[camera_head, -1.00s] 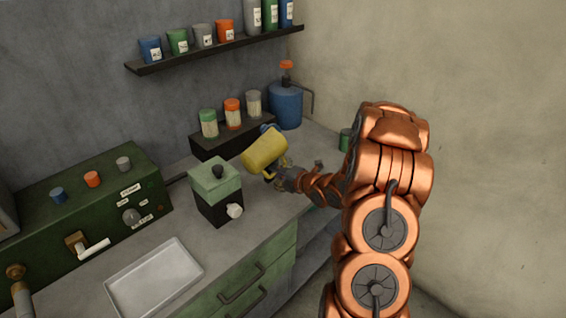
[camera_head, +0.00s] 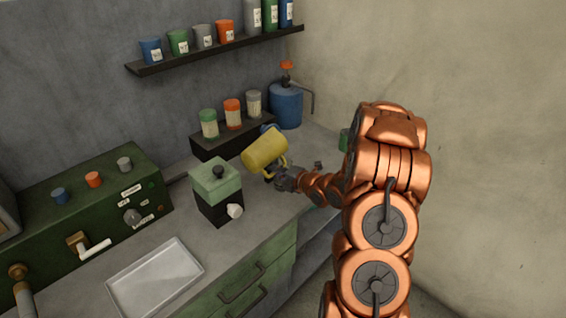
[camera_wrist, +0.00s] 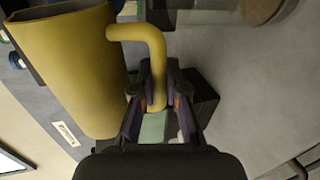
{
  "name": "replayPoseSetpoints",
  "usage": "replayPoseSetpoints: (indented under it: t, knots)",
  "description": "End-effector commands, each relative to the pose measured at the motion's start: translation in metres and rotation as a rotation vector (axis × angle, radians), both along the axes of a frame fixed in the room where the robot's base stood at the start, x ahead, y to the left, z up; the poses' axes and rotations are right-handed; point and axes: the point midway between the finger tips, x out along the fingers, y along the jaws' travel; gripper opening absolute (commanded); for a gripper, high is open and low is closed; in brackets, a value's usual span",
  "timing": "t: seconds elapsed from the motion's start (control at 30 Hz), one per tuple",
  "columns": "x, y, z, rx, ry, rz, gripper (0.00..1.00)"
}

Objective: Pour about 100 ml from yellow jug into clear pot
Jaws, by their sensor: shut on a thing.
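The yellow jug (camera_head: 265,148) is held above the counter and leans over to one side in the head view. It also shows large at the left of the wrist view (camera_wrist: 85,75), with its handle (camera_wrist: 155,50) towards me. My gripper (camera_head: 273,176) is shut on that handle; in the wrist view the fingers (camera_wrist: 158,90) close around its lower end. I cannot make out the clear pot for certain. A greyish round shape (camera_wrist: 265,8) is cut off at the top of the wrist view. The jug's contents and any stream are not visible.
A green-and-black box with a white spout (camera_head: 217,190) stands left of the jug. Behind are a black riser with small jars (camera_head: 232,112) and a blue pump container (camera_head: 286,105). A pale tray (camera_head: 155,277) lies at the front left. A shelf (camera_head: 215,50) hangs above.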

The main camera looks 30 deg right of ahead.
Motion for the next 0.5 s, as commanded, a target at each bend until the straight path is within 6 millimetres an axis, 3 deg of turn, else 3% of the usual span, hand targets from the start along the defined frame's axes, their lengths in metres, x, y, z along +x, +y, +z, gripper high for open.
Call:
replayPoseSetpoints:
  t: [0.5]
  knots:
    - [-0.0001,0.0010,0.0030,0.033,0.002,0.000,0.00]
